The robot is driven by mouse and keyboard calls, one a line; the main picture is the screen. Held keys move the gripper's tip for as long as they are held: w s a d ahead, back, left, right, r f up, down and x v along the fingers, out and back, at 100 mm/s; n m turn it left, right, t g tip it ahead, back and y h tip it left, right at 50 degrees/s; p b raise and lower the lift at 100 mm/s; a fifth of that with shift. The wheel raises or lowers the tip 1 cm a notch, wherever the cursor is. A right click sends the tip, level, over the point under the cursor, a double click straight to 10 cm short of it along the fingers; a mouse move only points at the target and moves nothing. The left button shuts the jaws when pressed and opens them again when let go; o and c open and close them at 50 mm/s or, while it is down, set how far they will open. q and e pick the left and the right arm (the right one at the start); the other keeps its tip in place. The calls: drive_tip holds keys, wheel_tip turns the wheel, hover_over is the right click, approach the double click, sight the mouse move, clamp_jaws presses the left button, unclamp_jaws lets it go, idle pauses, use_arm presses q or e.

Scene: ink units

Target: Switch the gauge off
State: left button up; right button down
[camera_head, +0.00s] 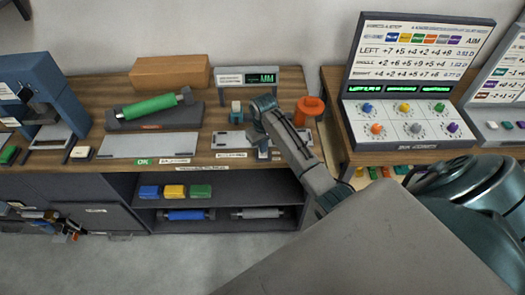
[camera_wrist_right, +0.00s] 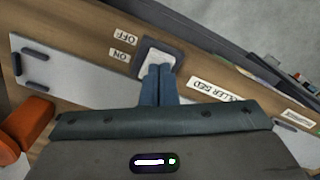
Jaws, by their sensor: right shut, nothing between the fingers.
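The gauge (camera_head: 246,80) stands at the back of the wooden bench in the head view, its small display lit green. In the right wrist view a pale rocker switch (camera_wrist_right: 157,58) in a dark frame sits on the bench's front edge, beside the printed labels OFF and ON. My right gripper (camera_wrist_right: 159,70) is shut and empty, with its fingertips at the switch and covering part of it; I cannot tell whether they press it. My left gripper is not in view.
A green roller (camera_head: 150,106) lies on a dark cradle at the left. An orange spool-like object (camera_head: 309,108) stands right of my gripper, and a small pale-topped block (camera_head: 236,115) stands left of it. A knob panel (camera_head: 402,120) is at the right. Coloured blocks and rollers lie on the shelf below.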

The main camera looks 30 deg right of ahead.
drive_tip(key=shift+s+f+b, duration=0.1)
drive_tip(key=shift+f+b, duration=0.3)
drive_tip(key=shift+f, duration=0.65)
idle(0.9)
drive_tip(key=shift+r+p, duration=1)
drive_tip(key=shift+r, duration=2.5)
